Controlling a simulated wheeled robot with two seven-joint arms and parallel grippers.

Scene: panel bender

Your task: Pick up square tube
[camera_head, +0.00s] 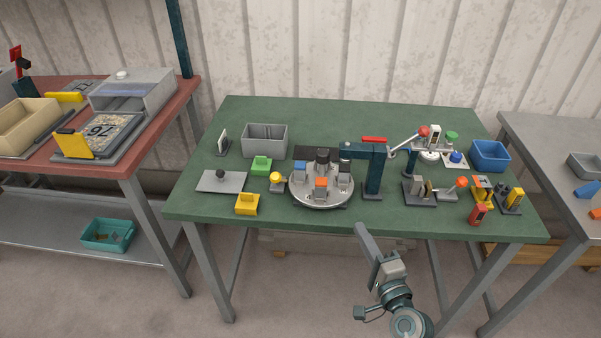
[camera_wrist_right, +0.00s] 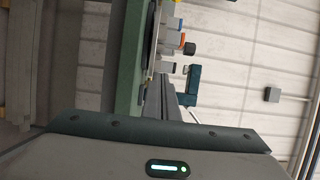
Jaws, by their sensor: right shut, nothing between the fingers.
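I cannot make out for certain which thing is the square tube. A dark teal upright post with an arm (camera_head: 373,172) stands on the green table beside a round grey turntable (camera_head: 321,199) that carries several small blocks. My right gripper (camera_head: 361,229) is in front of the table's front edge, apart from everything on it. Its fingers are together and empty; in the right wrist view the shut fingers (camera_wrist_right: 164,95) point toward the table side. My left gripper is not in view.
The green table (camera_head: 240,113) also holds a grey bin (camera_head: 265,139), a blue bin (camera_head: 490,155), a yellow block (camera_head: 247,204), a green block (camera_head: 261,165) and a red bar (camera_head: 374,139). Several small fixtures crowd its right end. A red-topped bench (camera_head: 175,100) stands left, a grey table (camera_head: 545,135) right.

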